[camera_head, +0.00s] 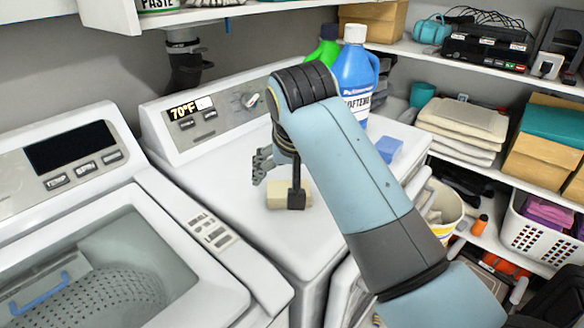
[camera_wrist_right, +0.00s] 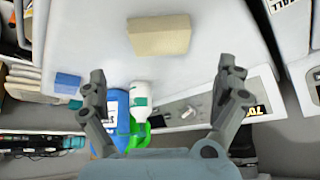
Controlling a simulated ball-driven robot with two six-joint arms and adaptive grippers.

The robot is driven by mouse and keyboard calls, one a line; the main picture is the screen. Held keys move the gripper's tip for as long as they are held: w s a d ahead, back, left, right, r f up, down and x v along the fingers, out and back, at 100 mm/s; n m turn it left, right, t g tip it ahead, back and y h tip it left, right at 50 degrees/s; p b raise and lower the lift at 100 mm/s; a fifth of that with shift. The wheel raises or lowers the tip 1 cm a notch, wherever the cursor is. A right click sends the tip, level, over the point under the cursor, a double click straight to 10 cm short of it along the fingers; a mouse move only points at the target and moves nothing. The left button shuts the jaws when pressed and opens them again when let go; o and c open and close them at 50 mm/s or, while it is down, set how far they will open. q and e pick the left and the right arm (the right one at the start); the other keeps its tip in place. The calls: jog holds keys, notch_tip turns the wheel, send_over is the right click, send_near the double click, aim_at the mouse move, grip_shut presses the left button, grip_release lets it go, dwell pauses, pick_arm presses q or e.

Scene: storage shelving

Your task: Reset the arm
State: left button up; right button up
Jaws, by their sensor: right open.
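My right arm reaches in from the lower right in the head view. My right gripper (camera_head: 277,178) is over the white dryer top (camera_head: 235,180), close to a beige block (camera_head: 275,197) that lies there. In the right wrist view my right gripper (camera_wrist_right: 167,95) has its two fingers spread wide with nothing between them. The beige block (camera_wrist_right: 158,36) lies beyond the fingertips there, apart from them. In the head view one dark finger hides part of the block. My left gripper is not in view.
A blue bottle (camera_head: 355,70) and a green bottle (camera_head: 324,48) stand at the dryer's back, with a small blue block (camera_head: 389,150) near its right edge. An open washer (camera_head: 110,265) is at left. Shelves with folded towels (camera_head: 463,125) and a white basket (camera_head: 535,235) are at right.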

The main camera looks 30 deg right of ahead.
jog(key=shift+s+a+r, duration=0.1)
jog(key=shift+s+r, duration=0.25)
jog(key=shift+r, duration=0.25)
